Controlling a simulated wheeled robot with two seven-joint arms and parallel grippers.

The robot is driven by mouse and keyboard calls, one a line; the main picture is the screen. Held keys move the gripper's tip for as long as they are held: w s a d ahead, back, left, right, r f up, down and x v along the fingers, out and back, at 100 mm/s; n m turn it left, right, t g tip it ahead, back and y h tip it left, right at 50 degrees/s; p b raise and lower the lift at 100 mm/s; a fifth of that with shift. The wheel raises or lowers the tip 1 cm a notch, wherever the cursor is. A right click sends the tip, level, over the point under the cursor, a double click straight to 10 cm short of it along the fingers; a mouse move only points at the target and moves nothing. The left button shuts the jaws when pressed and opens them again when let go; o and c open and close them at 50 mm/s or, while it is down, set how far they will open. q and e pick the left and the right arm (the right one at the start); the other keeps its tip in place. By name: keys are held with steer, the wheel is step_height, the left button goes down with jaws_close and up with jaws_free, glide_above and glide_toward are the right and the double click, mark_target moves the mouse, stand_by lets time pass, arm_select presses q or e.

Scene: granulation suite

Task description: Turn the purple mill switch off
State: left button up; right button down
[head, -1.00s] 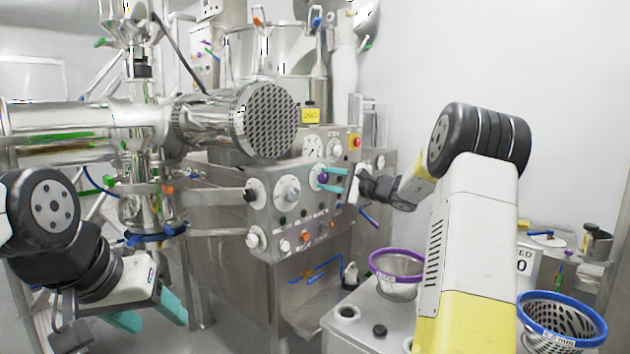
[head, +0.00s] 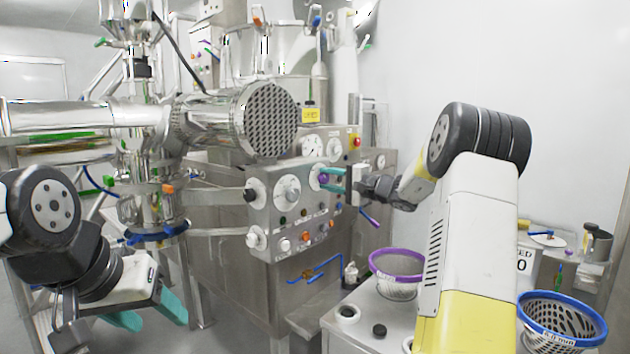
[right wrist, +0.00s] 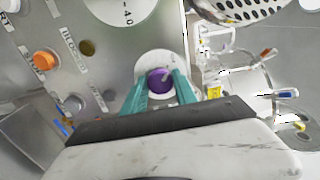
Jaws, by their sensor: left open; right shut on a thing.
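The purple mill switch (right wrist: 159,80) is a round purple knob on a pale round plate, on the steel control panel (head: 268,225). In the head view the switch (head: 323,179) sits at the right part of the panel, partly covered by my gripper. My right gripper (head: 331,179) reaches it from the right, and its teal fingers are closed on the knob. In the right wrist view the fingers (right wrist: 160,88) lie on both sides of the knob. My left gripper (head: 147,315) is open and empty at the lower left, away from the panel.
Other knobs, gauges, coloured buttons and a red button (head: 355,142) surround the switch. A large steel perforated drum (head: 268,120) juts out above the panel's left part. A purple-rimmed basket (head: 397,265) and a blue-rimmed basket (head: 562,320) stand at the lower right.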

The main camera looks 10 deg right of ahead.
steer(key=c, duration=1)
jaws_free()
steer(key=shift+o, duration=0.2)
steer(key=v, duration=0.7)
steer(key=shift+s+d, duration=0.25)
steer(key=shift+s, duration=0.1)
